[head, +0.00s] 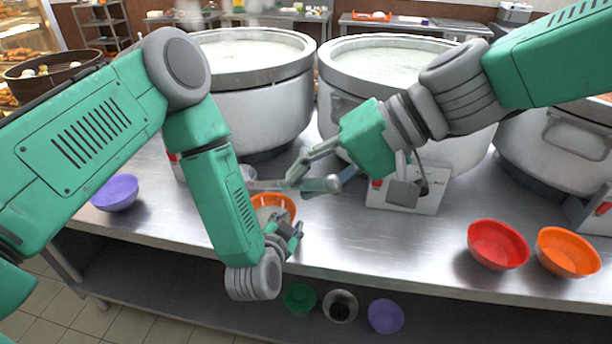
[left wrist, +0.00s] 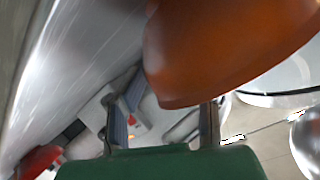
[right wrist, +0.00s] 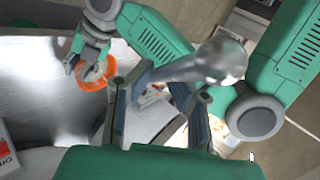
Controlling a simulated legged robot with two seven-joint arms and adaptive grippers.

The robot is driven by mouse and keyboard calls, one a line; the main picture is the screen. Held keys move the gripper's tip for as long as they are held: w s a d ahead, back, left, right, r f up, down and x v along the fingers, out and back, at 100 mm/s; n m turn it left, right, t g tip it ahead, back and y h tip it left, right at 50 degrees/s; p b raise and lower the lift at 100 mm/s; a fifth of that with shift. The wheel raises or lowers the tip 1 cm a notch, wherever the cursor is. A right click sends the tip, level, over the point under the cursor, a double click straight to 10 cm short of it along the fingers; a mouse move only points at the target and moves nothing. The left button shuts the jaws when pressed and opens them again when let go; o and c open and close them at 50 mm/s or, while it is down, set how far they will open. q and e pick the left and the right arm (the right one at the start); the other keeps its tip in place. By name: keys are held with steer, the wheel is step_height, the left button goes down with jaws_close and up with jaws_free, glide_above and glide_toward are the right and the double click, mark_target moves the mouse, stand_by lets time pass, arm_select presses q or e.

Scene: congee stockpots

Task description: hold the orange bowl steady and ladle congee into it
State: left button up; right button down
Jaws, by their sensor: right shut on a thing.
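The orange bowl (head: 273,203) is near the counter's front edge, partly hidden by my left arm and gripper. My left gripper (head: 297,235) is beside it at the front right, fingers apart. In the left wrist view the bowl (left wrist: 225,45) looms large just beyond the spread fingers (left wrist: 165,115); whether they touch it is unclear. My right gripper (head: 315,183) is shut on the metal ladle (right wrist: 215,63), whose scoop is left of the gripper in the head view, above and behind the bowl. The bowl (right wrist: 92,84) also shows in the right wrist view; its contents are unclear.
Two large stockpots of pale congee (head: 245,100) (head: 395,100) stand behind my grippers, a third at the right. A purple bowl (head: 115,193) is at the left; red (head: 497,245) and orange (head: 567,252) bowls are at the right. More bowls sit on the lower shelf.

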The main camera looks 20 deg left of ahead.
arm_select(q)
steer(key=v, duration=1.1)
steer(key=shift+s, duration=0.4)
steer(key=shift+d, duration=0.1)
